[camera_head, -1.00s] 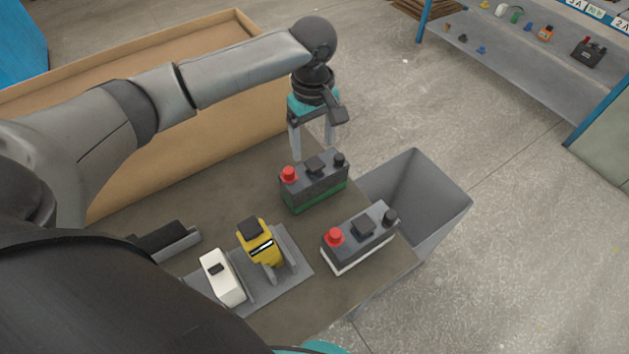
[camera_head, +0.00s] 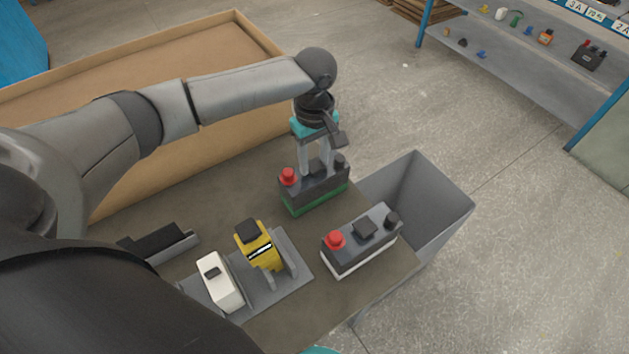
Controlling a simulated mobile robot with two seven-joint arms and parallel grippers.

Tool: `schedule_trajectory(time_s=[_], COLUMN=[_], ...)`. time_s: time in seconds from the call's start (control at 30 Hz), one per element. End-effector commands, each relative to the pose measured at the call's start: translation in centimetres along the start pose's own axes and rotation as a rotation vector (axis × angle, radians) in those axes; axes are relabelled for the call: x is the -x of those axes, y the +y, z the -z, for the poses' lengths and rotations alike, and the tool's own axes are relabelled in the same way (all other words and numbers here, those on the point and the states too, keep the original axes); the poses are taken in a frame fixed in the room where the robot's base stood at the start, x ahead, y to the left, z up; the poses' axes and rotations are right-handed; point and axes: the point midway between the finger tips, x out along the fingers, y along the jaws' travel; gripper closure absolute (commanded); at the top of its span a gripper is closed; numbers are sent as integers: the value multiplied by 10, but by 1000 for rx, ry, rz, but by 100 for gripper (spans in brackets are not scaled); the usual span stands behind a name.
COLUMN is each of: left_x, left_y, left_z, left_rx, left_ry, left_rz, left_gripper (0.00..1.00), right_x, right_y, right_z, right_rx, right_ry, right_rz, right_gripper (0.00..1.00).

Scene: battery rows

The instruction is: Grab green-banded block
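The green-banded block (camera_head: 315,191) is a dark grey battery with a green band at its base, a red knob and a black knob on top. It stands upright on the brown table top. My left gripper (camera_head: 316,167) points down from above it, with its fingers at the block's raised middle part between the knobs. The fingers look closed against that middle part, though their tips are partly hidden.
A similar white-banded block (camera_head: 361,241) stands nearer the front. A yellow device (camera_head: 257,247) and a white device (camera_head: 220,282) stand on a grey holder. A grey bin (camera_head: 440,205) is beyond the table's right edge. A cardboard-coloured box (camera_head: 190,120) is behind.

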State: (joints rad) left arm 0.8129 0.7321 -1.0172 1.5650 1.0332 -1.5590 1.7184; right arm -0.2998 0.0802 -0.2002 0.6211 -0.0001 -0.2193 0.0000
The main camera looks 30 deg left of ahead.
Motion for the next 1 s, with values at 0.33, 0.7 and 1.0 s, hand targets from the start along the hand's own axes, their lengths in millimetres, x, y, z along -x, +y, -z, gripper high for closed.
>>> schedule_trajectory(time_s=[0.33, 0.7, 1.0], left_x=[0, 0, 0], left_y=[0, 0, 0], left_z=[0, 0, 0], left_rx=[0, 0, 0], left_ry=[0, 0, 0], left_rz=[1, 1, 2], left_gripper=[92, 100, 100], right_x=[0, 0, 0], right_y=[-2, -2, -2], right_z=[0, 0, 0], right_rx=[0, 0, -1], right_ry=[0, -1, -2], right_rz=[3, 2, 2], right_gripper=[50, 50, 50])
